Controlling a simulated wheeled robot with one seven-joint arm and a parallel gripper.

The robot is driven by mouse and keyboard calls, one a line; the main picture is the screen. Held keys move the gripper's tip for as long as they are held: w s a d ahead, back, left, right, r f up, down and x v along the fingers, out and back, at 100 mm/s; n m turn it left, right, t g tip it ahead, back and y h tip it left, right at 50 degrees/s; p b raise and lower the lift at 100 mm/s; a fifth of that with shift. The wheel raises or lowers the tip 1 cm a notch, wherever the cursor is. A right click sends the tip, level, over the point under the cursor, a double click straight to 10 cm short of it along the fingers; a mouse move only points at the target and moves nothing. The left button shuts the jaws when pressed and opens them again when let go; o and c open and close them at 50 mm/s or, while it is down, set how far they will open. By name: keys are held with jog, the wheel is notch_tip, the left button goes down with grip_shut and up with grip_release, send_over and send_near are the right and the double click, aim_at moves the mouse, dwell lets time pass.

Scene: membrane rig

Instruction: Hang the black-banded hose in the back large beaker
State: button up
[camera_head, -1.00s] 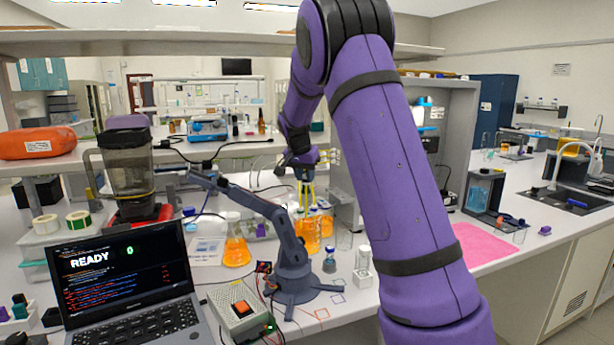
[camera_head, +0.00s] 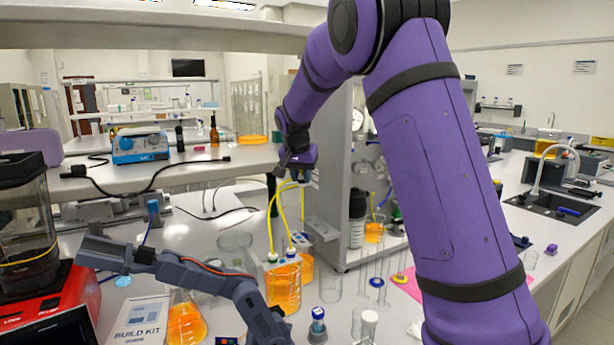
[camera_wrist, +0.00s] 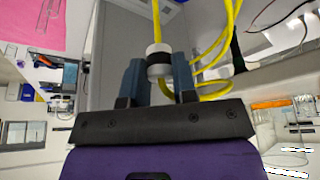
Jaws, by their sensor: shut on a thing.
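My gripper (camera_head: 293,174) is raised above the two large beakers of orange liquid. In the wrist view its fingers (camera_wrist: 160,82) are shut on a white collar with a black band on a yellow hose, the black-banded hose (camera_wrist: 158,60). The front large beaker (camera_head: 284,288) stands nearer, and the back large beaker (camera_head: 307,266) is partly hidden behind it. Yellow hoses (camera_head: 271,215) run between the gripper area and the beakers, with pale fittings near the front rim. I cannot tell which end belongs to the held hose.
A grey desk arm (camera_head: 200,278) stands at the front left, near an orange flask (camera_head: 185,320). Empty glassware (camera_head: 331,284) and a blue-topped vial (camera_head: 317,325) stand right of the beakers. A grey cabinet wall (camera_head: 340,190) rises close to the right of my gripper.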

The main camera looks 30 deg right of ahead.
jog(key=shift+d+f, duration=0.1)
jog(key=shift+f, duration=2.6)
